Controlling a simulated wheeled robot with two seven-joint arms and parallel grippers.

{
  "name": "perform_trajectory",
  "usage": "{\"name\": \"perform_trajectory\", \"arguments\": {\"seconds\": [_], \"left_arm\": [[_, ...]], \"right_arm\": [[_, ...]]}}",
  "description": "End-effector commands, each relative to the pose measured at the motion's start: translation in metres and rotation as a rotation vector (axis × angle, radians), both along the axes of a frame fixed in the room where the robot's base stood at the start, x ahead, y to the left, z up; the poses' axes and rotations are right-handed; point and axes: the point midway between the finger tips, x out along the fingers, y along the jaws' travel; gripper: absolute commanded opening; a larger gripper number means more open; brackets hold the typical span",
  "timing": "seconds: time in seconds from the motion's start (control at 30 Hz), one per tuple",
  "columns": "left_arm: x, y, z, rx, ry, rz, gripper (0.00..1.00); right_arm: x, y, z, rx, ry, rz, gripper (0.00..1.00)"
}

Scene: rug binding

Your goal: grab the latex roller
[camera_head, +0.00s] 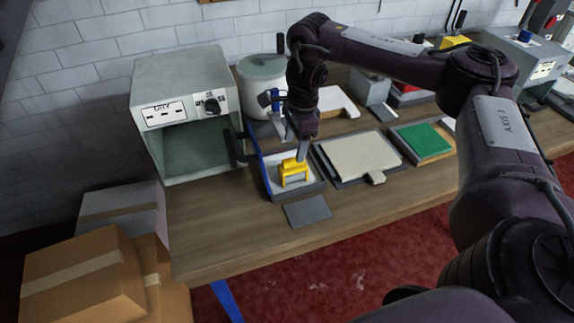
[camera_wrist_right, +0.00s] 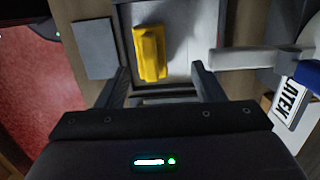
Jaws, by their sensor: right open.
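A yellow block-like piece (camera_head: 294,172) with legs sits in a shallow tray (camera_head: 316,187) with a blue left wall; it also shows in the right wrist view (camera_wrist_right: 150,53). My right gripper (camera_head: 302,150) points down over the tray. In the right wrist view its fingers (camera_wrist_right: 161,78) are apart, with the yellow piece between and beyond them, and nothing is gripped. A pale bar with a blue end (camera_wrist_right: 302,74) reaches over the tray's right side, beside a "LATEX" label (camera_wrist_right: 291,103). I cannot tell for sure which piece is the roller. My left gripper is out of view.
An open grey dryer box (camera_head: 185,85) and a lidded pot (camera_head: 262,80) stand at left and behind. A grey plate (camera_head: 307,210) lies before the tray. A beige pad (camera_head: 361,155) and green block (camera_head: 423,141) are to the right. Cardboard boxes (camera_head: 85,275) stand front left.

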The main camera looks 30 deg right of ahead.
Motion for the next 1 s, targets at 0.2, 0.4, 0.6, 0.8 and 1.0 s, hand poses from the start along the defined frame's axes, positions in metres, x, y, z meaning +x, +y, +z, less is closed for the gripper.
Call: {"name": "perform_trajectory", "arguments": {"seconds": [0.2,0.4,0.6,0.8,1.0], "left_arm": [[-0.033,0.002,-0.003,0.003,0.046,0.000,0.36],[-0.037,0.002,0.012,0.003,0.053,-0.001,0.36],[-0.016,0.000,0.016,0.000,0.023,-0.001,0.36],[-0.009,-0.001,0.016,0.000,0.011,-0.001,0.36],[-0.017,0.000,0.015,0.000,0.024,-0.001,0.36]], "right_arm": [[-0.002,0.005,-0.023,0.000,0.004,0.000,0.62],[-0.006,0.012,-0.051,-0.001,0.003,-0.001,0.62],[-0.005,0.014,-0.066,0.000,0.000,-0.002,0.62],[-0.005,0.014,-0.067,0.000,-0.001,-0.002,0.59],[-0.005,0.014,-0.067,0.000,-0.001,-0.002,0.33]]}}
